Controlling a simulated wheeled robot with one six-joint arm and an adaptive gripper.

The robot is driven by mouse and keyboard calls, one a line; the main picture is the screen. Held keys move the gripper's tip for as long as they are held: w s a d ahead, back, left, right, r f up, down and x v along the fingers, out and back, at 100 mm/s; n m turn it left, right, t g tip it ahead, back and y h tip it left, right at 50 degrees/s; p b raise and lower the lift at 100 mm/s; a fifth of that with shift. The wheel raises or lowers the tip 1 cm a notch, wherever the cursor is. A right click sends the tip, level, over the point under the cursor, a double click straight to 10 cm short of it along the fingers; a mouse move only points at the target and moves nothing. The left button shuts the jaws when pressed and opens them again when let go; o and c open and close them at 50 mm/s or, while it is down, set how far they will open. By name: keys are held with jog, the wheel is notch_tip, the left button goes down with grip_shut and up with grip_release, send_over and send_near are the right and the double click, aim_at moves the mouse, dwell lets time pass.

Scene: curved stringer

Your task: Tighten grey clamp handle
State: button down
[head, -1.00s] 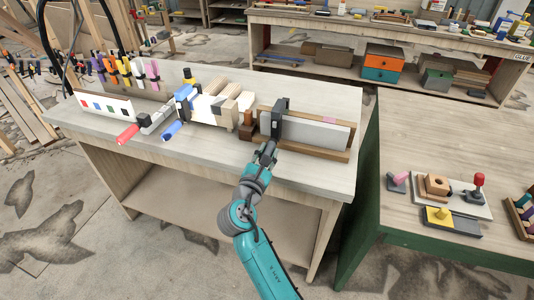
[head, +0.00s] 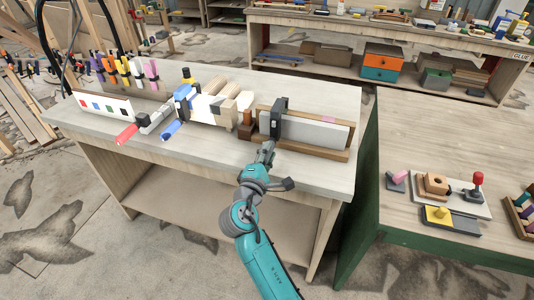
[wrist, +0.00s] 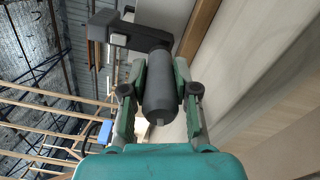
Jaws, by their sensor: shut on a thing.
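The grey clamp handle (wrist: 160,88) is a dark grey cylinder, large in the middle of the wrist view. My gripper (wrist: 160,68) is shut on it, one green finger on either side, and the handle's rounded end points back toward my palm. The dark clamp body (wrist: 128,32) shows beyond the handle. In the head view the dark clamp (head: 279,117) stands over the long grey-white panel (head: 308,132) in a brown wooden frame. My gripper (head: 267,149) is just in front of it, and the handle is hard to make out there.
Left of the framed panel on the bench (head: 200,152) are a blue clamp (head: 183,98), wooden blocks and a red-handled clamp (head: 126,134). Several coloured clamps stand at the back left. A green-sided table (head: 450,150) is on the right. The bench's front strip is mostly clear.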

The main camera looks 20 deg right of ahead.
jog(key=m, duration=0.5)
jog(key=shift+f+m, duration=0.1)
jog(key=shift+m, duration=0.2)
jog(key=m, duration=0.5)
jog(key=shift+f+m, duration=0.1)
jog(key=shift+m, duration=0.2)
jog(key=m, duration=1)
jog(key=shift+w+a, duration=0.1)
jog(key=shift+m, duration=0.4)
jog(key=c, duration=0.9)
grip_release()
jog(key=shift+o, duration=0.2)
